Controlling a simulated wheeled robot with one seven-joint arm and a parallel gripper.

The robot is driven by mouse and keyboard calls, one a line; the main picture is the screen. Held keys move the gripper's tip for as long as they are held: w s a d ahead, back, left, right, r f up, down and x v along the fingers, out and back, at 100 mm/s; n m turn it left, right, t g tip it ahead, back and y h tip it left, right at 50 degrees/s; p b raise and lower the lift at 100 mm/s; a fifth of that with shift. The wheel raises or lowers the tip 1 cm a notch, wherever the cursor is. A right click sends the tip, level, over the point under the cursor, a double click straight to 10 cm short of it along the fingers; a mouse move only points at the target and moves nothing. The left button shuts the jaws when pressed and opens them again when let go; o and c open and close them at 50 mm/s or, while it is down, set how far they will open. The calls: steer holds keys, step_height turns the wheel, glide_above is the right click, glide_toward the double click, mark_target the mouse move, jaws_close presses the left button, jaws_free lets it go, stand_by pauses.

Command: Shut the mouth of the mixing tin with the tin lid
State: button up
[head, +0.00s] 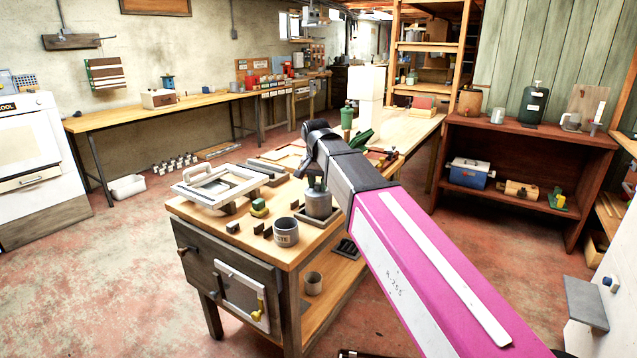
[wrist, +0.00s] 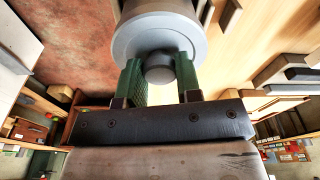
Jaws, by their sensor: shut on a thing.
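In the wrist view my gripper (wrist: 159,66) is shut on the round grey knob of the tin lid (wrist: 124,45), one green finger on each side. The lid is a wide, pale grey disc. A pale round body shows just beyond its rim; I cannot tell whether the lid touches it. In the head view a grey round vessel (head: 318,204), narrower at the top, stands on the workbench beside my arm. A grey tin with dark lettering (head: 286,233) stands nearer the front edge, its mouth open. I cannot make out my gripper clearly in the head view.
The wooden workbench (head: 240,231) also carries a pale frame (head: 222,186), small blocks and dark trays. A small cup (head: 313,284) stands on its lower shelf. A dark red shelf unit (head: 520,150) is at the right. Red floor is free at the left.

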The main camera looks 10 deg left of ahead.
steer(key=shift+f, duration=0.25)
steer(key=o, duration=0.6)
steer(key=shift+f, duration=0.1)
steer(key=o, duration=0.5)
steer(key=shift+c, duration=0.2)
